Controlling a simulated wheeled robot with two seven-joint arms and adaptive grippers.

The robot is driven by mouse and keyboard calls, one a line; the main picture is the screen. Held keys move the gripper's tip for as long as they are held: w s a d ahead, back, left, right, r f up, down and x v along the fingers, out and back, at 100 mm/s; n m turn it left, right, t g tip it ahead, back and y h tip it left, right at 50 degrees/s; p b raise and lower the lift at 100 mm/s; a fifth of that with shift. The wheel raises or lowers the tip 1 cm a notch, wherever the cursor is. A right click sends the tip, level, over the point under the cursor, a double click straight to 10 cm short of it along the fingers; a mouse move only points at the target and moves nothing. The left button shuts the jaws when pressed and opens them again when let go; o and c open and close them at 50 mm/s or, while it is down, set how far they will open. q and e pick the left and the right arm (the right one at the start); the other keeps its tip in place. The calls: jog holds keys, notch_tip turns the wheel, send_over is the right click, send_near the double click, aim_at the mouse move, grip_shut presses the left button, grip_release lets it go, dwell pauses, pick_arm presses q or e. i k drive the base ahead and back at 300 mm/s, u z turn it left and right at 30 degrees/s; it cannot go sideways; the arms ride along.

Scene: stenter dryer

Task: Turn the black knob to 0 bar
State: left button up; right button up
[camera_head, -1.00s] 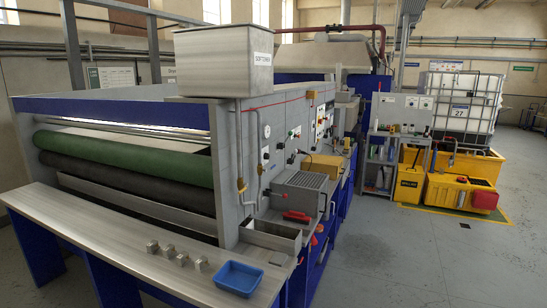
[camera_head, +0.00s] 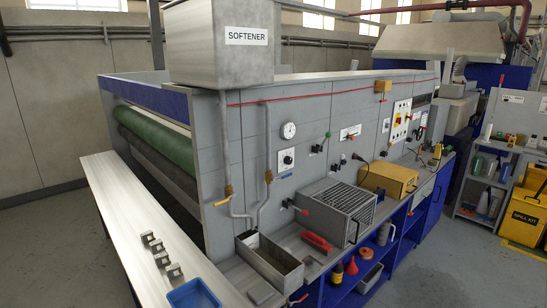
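A round black knob (camera_head: 287,159) sits on a white plate on the machine's grey side panel (camera_head: 262,115), in the left middle of the head view. It is small here, and its pointer setting cannot be read. A round white dial gauge (camera_head: 288,130) is mounted just above it; its needle reading is too small to tell. Neither of my grippers shows in the head view, and nothing covers the knob.
Pipes with brass valves (camera_head: 228,190) run left of the knob. Below are an open metal trough (camera_head: 268,262), a grey slatted box (camera_head: 338,208), a red-handled brush (camera_head: 316,242) and a yellow box (camera_head: 388,180) on the ledge. Grey floor (camera_head: 450,260) is free at right.

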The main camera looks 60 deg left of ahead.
aim_at(288, 160)
jog(key=u, duration=0.75)
jog(key=i, duration=0.95)
jog(key=u, duration=1.15)
